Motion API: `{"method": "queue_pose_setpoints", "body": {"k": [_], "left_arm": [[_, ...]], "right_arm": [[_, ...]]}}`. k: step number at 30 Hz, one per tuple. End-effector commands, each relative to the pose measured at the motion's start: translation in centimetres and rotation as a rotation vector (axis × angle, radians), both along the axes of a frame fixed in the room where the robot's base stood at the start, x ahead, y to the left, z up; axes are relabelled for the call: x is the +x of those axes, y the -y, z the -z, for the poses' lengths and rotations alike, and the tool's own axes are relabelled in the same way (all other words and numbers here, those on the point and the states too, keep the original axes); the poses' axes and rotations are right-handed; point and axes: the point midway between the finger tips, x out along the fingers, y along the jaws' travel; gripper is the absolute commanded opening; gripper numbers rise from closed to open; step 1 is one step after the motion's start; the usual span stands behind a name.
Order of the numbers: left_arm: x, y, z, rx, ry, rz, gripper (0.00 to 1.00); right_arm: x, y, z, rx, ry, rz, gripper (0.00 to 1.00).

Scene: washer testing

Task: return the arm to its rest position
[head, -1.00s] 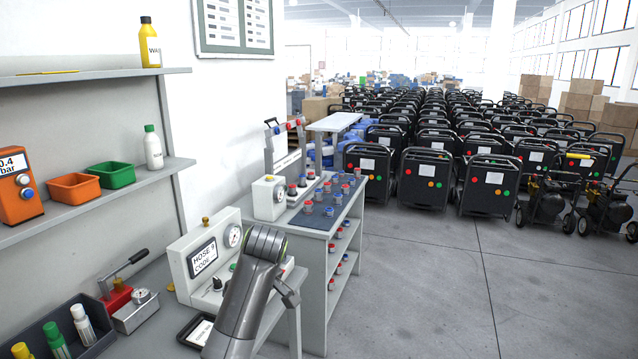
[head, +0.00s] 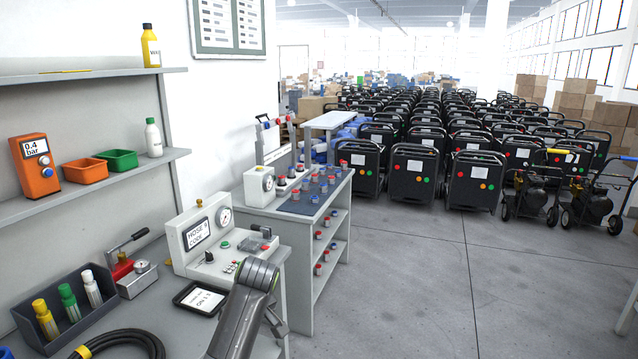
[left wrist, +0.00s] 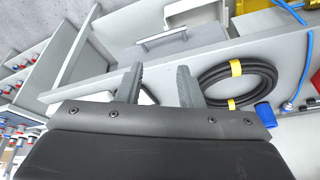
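My left arm (head: 248,300) shows at the bottom middle of the head view, bent at a grey joint in front of the bench. The fingers are over the bench, beside a coiled black hose (left wrist: 240,83) with yellow bands. My right arm and gripper are not in view.
The bench carries a hose test box (head: 200,238), a tablet (head: 199,298), a bottle tray (head: 70,318) and the coiled hose (head: 125,341). A shelf unit (head: 300,228) with fittings stands behind. Open floor (head: 420,265) lies to the right, before rows of black machines (head: 475,182).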

Motion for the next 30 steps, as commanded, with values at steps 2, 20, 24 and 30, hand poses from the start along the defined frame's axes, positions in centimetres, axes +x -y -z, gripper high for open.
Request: {"method": "queue_pose_setpoints", "body": {"k": [2,20,24,30], "left_arm": [[-0.3,-0.6,2.6,0.001,-0.019,0.030,0.34],[-15.7,-7.4,34.0,-0.049,-0.180,0.413,0.34],[-23.8,-9.1,40.9,-0.069,-0.205,0.496,0.34],[-37.3,-11.3,48.0,-0.084,-0.236,0.593,0.34]], "right_arm": [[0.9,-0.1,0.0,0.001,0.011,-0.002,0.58],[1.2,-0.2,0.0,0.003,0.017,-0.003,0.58],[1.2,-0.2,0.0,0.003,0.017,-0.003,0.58],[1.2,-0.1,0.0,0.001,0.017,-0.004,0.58]]}}
